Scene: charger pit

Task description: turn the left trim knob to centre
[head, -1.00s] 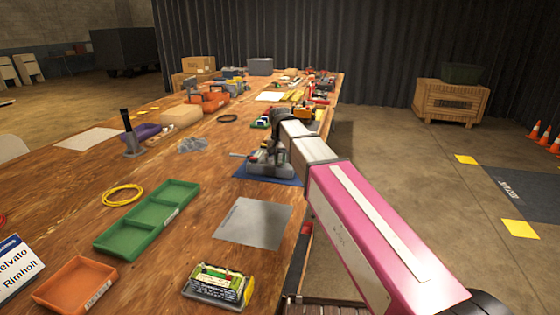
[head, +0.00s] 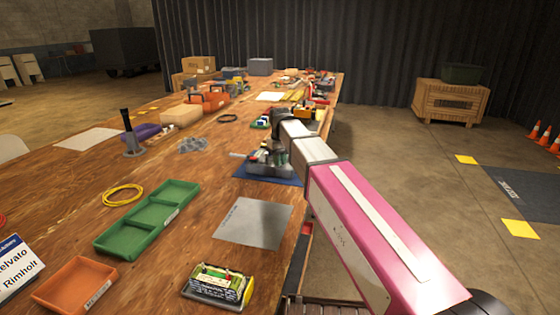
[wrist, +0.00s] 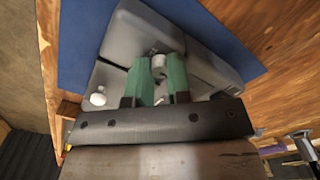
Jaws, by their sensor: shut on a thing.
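A grey transmitter-like case (wrist: 205,50) lies on a blue mat (wrist: 80,35) in the wrist view. My gripper (wrist: 158,82) has green fingers closed around a small grey knob (wrist: 159,64) on the case. The knob's mark is too small to read, and I cannot tell its angle. A white round knob or stick top (wrist: 97,99) shows at the left of the fingers. In the head view the case (head: 268,160) sits near the table's right edge on the blue mat (head: 252,174), with my wrist above it; the fingertips are hidden there.
A grey sheet (head: 253,222), a green tray (head: 147,218) and a yellow-black box (head: 219,285) lie on the near table (head: 190,185). A dark upright handle (head: 129,130) stands at left. Several tools crowd the far end.

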